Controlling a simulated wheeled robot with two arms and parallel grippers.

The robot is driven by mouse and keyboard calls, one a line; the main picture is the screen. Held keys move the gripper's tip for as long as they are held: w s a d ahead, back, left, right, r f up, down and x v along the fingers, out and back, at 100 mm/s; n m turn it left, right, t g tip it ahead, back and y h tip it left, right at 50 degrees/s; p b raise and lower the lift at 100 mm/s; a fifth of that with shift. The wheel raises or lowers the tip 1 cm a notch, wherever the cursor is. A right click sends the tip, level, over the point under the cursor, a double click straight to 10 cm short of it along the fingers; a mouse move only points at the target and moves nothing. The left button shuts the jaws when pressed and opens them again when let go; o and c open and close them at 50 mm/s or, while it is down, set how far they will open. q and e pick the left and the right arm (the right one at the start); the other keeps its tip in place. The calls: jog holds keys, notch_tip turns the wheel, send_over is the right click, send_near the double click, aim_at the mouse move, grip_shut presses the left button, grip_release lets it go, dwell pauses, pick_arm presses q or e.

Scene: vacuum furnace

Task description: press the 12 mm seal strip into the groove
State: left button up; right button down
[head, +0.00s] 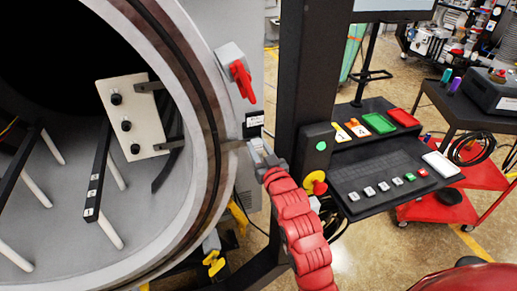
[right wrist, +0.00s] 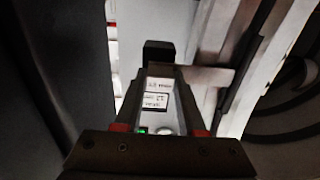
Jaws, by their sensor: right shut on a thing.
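The round furnace mouth fills the left of the head view, with a pale flange (head: 207,150) around it. A dark ring line (head: 190,75), seemingly the groove, runs along the flange; I cannot tell whether any strip sits in it. My right gripper (head: 258,147) is just right of the flange's outer edge. In the right wrist view, its fingers (right wrist: 160,75) are shut on a small dark block (right wrist: 158,52). I cannot tell whether this block belongs to the seal strip. A white label shows between the fingers. My left gripper is not in view.
A red-handled switch (head: 239,78) sticks out above my right gripper. A dark post (head: 308,90) stands close on the right. Beyond it is a black console (head: 385,180) with buttons. A white panel (head: 132,115) and dark rails are inside the furnace.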

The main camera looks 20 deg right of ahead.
jog(key=shift+w+b, duration=0.3)
jog(key=shift+w, duration=0.2)
jog(key=shift+c, duration=2.1)
grip_release()
jog(key=shift+s, duration=0.3)
jog(key=s+b, duration=0.1)
jog(key=s, duration=0.1)
jog(key=s+b, duration=0.1)
jog(key=s, duration=0.1)
jog(key=shift+d+f, duration=0.15)
jog(key=shift+f, duration=0.05)
jog(key=shift+s+r, duration=0.4)
jog(key=shift+s, duration=0.45)
jog(key=s+p, duration=1.1)
jog(key=p, duration=0.1)
jog(key=shift+d+f, duration=0.15)
